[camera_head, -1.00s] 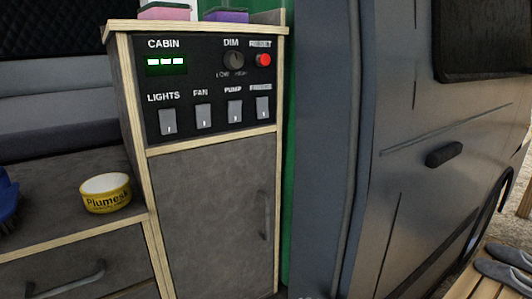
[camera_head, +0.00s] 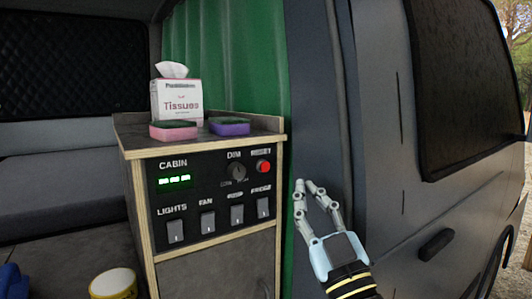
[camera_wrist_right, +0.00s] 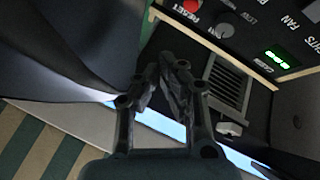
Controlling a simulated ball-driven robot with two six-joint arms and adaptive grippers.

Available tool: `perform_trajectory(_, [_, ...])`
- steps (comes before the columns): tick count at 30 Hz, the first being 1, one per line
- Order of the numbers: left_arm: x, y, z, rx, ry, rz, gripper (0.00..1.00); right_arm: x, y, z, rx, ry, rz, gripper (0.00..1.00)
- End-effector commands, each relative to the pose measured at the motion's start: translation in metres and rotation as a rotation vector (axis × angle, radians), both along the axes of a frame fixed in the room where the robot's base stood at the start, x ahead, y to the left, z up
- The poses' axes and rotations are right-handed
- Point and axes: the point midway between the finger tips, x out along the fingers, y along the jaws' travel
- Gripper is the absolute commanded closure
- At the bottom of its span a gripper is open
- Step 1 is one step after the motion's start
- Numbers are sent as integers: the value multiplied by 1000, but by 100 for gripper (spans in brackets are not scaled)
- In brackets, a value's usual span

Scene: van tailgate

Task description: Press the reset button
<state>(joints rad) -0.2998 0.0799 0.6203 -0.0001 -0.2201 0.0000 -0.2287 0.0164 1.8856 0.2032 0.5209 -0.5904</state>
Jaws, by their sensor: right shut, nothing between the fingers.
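The red reset button (camera_head: 263,166) sits at the upper right of the black control panel (camera_head: 205,222), under the label RESET. It also shows in the right wrist view (camera_wrist_right: 191,6) at the top edge. My right gripper (camera_head: 305,184) is shut and empty, to the right of the panel and a little below the button's height in the head view, apart from it. In the right wrist view its fingers (camera_wrist_right: 165,68) are together, with the panel beyond them. My left gripper is not in view.
The panel also carries a dim knob (camera_head: 236,172), a green lit display (camera_head: 174,181) and several rocker switches. On the cabinet top stand a tissue box (camera_head: 177,100) and two sponges (camera_head: 173,131). A yellow tape roll (camera_head: 113,285) is lower left. The van's grey side (camera_head: 385,130) is right.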

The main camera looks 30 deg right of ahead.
Motion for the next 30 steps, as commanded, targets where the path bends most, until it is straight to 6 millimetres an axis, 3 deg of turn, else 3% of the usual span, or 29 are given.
perform_trajectory(1, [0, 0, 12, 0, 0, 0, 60, 0, 0, 16, 2, -9, -1, 100])
perform_trajectory(4, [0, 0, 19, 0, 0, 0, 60, 1, 0, 24, 4, -11, -1, 100])
perform_trajectory(19, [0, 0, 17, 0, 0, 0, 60, 5, 1, 23, 3, -12, -1, 100])
perform_trajectory(30, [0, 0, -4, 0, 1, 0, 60, 49, 7, 21, 3, -14, -1, 100])
